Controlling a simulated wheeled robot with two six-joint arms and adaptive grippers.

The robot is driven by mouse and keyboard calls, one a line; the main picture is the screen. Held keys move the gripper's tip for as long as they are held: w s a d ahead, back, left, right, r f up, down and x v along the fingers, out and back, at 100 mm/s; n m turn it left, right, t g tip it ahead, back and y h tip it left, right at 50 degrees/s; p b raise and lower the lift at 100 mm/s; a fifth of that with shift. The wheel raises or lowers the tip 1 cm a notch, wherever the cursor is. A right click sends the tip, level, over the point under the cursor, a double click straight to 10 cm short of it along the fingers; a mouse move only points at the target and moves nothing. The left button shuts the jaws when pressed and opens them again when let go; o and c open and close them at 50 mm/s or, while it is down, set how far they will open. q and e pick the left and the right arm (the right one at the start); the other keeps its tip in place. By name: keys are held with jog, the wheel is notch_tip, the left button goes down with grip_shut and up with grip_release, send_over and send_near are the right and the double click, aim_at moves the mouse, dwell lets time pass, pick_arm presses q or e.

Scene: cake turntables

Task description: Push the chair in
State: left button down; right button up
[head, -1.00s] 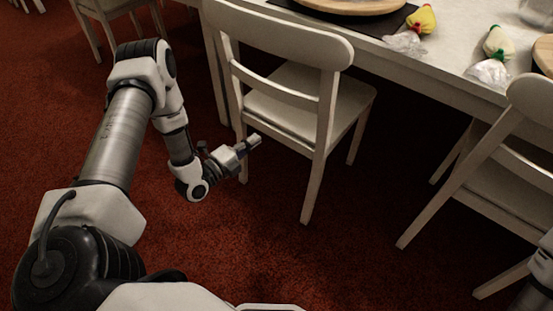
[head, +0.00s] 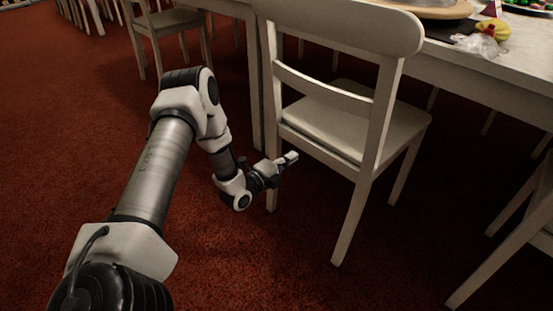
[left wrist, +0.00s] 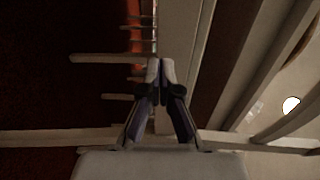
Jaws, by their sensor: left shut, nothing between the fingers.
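A white wooden chair (head: 345,115) stands at the long white table, its back towards me and its seat (head: 350,118) reaching partly under the tabletop. My left gripper (head: 291,157) is shut and empty, low by the chair's left rear leg, near the seat's rear edge. I cannot tell whether it touches the chair. In the left wrist view the closed fingers (left wrist: 160,68) point over a pale surface, probably the chair's seat. My right gripper does not show.
The white table (head: 480,75) runs along the upper right, with a round wooden board and a yellow-topped bag (head: 490,35) on it. A second white chair (head: 515,235) stands at the right edge. Other chairs (head: 165,30) stand at the back left. Red carpet is free at the lower middle.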

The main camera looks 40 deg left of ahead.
aim_at(303, 150)
pick_arm(q)
jog(key=w+b, duration=0.1)
jog(key=w, duration=0.2)
jog(key=shift+d+f, duration=0.1)
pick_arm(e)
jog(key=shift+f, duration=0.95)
pick_arm(q)
jog(key=w, duration=0.7)
jog(key=w+d+b, duration=0.1)
jog(key=w, duration=0.6)
jog(key=shift+w+d, duration=0.1)
jog(key=shift+w, duration=0.1)
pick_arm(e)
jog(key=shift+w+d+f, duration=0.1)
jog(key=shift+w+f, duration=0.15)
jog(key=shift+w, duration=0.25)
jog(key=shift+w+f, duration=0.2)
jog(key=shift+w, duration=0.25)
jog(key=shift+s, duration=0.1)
